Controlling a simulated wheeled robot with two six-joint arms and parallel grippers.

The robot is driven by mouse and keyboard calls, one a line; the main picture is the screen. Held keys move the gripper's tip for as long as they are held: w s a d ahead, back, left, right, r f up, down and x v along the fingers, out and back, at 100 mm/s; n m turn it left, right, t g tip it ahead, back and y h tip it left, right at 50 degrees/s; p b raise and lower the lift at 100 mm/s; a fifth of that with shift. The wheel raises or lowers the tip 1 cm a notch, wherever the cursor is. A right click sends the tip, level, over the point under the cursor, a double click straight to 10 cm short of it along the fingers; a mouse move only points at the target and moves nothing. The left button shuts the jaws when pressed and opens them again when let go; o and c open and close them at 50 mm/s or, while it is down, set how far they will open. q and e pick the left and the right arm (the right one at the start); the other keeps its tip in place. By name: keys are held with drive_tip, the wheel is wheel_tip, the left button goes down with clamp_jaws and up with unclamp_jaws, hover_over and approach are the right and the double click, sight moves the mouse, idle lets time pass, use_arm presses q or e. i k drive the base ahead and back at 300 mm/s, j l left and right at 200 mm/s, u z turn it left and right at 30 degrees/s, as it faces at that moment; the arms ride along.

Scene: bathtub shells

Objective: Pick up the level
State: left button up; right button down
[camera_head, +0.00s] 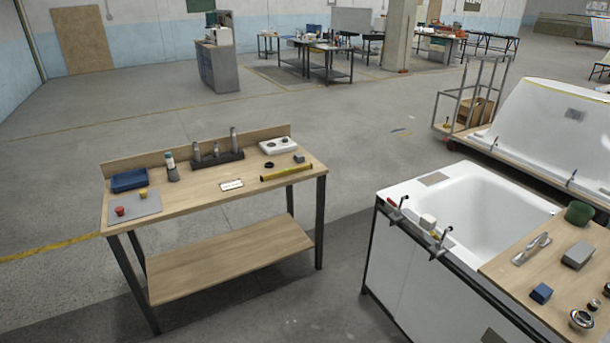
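The level (286,172) is a long yellow bar with dark marks. It lies flat near the right front edge of the wooden workbench (205,198), slightly tilted in the picture. Nothing covers it, and a small dark grey block (299,158) sits just behind its right end. Neither of my grippers shows in the head view.
On the bench are a blue tray (129,180), a grey plate (134,207) with red and yellow knobs, a dark holder (216,159) and a white device (281,146). A white bathtub (480,207) stands at right. Floor in front is clear.

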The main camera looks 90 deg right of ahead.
sight(290, 170)
drive_tip(key=z, duration=2.05)
drive_tip(key=i+z, duration=0.1)
drive_tip(key=z, duration=0.75)
drive_tip(key=i+j, duration=0.45)
drive_tip(key=i, duration=0.05)
